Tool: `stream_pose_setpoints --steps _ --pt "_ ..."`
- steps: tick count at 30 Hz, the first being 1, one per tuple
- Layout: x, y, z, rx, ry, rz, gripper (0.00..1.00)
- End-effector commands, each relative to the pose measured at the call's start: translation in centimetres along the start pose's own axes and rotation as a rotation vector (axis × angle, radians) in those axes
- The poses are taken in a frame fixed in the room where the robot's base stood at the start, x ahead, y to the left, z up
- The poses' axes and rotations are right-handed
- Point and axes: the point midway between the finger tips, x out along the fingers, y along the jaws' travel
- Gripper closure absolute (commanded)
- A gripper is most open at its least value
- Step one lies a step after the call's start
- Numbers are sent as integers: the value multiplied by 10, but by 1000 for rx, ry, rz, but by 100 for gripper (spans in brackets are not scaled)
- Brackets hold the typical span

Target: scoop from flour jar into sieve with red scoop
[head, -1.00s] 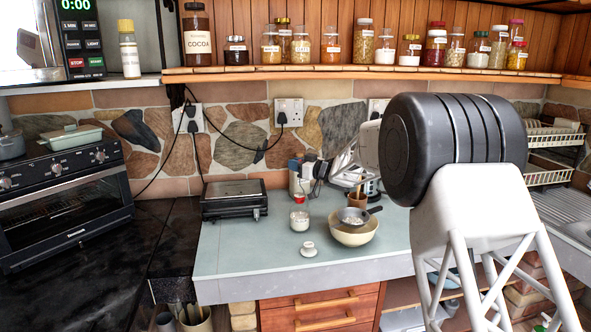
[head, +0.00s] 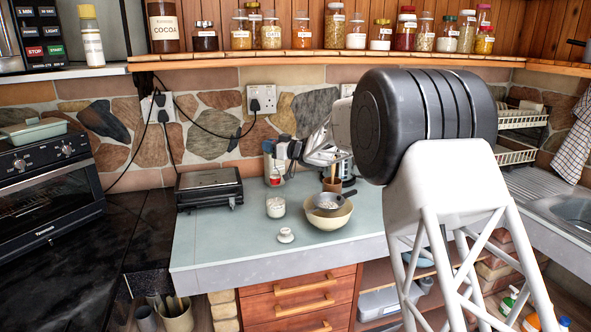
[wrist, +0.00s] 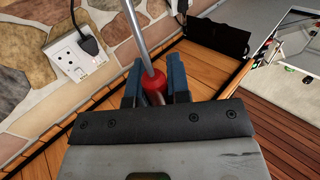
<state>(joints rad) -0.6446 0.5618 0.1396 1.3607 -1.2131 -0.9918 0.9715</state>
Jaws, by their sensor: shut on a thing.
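My gripper (wrist: 150,82) is shut on the red scoop (wrist: 154,86). In the wrist view its red grip sits between the fingers, and a metal shaft runs up out of the frame. In the head view my gripper (head: 291,152) is small and partly hidden, behind and above the flour jar (head: 276,208). A small red part shows just above the jar's mouth, apart from it. The jar is open glass with white flour. The grey sieve (head: 343,197) rests on a cream bowl (head: 328,221) to the right, with something pale inside. The scoop's load cannot be made out.
A white lid (head: 286,235) lies in front of the jar. A brown utensil pot (head: 332,185) stands behind the sieve. A dark grill (head: 209,188) is at left. The counter (head: 225,245) is clear at front left.

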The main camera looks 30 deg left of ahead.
Motion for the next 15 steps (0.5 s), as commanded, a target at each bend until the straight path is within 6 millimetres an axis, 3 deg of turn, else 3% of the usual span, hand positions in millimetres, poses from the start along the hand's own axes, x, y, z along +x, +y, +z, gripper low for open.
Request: stream_pose_setpoints --steps 8,15 --pt "-18 6 -2 -3 11 52 100" --pt "-50 14 -3 -7 24 146 100"
